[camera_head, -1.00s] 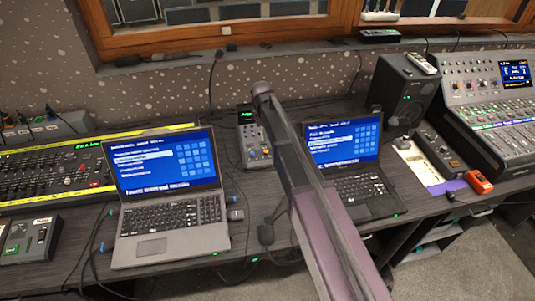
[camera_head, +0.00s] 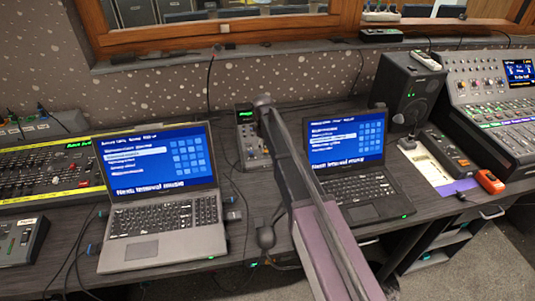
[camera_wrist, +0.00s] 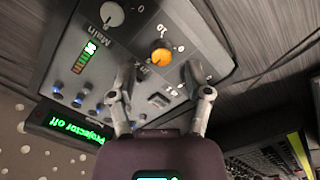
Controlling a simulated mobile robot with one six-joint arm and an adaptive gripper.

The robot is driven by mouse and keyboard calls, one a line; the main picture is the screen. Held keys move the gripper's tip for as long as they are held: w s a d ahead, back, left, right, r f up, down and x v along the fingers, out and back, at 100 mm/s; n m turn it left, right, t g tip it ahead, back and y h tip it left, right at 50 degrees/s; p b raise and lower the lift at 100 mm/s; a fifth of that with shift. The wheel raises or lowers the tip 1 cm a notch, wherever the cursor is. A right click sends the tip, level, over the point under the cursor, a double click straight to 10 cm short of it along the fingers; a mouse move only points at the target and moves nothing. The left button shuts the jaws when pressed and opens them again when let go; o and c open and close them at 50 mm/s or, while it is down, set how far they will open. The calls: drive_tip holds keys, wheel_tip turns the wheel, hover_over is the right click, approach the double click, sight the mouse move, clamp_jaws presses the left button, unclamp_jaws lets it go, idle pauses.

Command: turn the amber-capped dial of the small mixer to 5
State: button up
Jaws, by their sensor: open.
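The small mixer (camera_head: 253,137) stands at the back of the desk between two laptops, partly hidden by my arm in the head view. In the wrist view its grey panel (camera_wrist: 128,52) fills the upper middle. The amber-capped dial (camera_wrist: 161,57) is on that panel, with scale marks around it; I cannot read its pointer's setting surely. My gripper (camera_wrist: 159,76) is open, with one finger to the left of the dial and one to the right. The fingers look apart from the dial, and nothing is between them but the view of the panel.
A grey knob (camera_wrist: 112,14) marked Main, a lit level meter (camera_wrist: 87,55) and blue-lit knobs (camera_wrist: 78,92) are on the same panel. A green display (camera_wrist: 68,127) reads "Projector off". Laptops stand left (camera_head: 165,215) and right (camera_head: 365,188), with a speaker (camera_head: 407,85) behind.

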drive_tip(key=shift+w+f+b, duration=0.1)
drive_tip(key=shift+f+b, duration=0.9)
drive_tip(key=shift+f, duration=0.25)
drive_tip(key=shift+c, duration=0.2)
clamp_jaws()
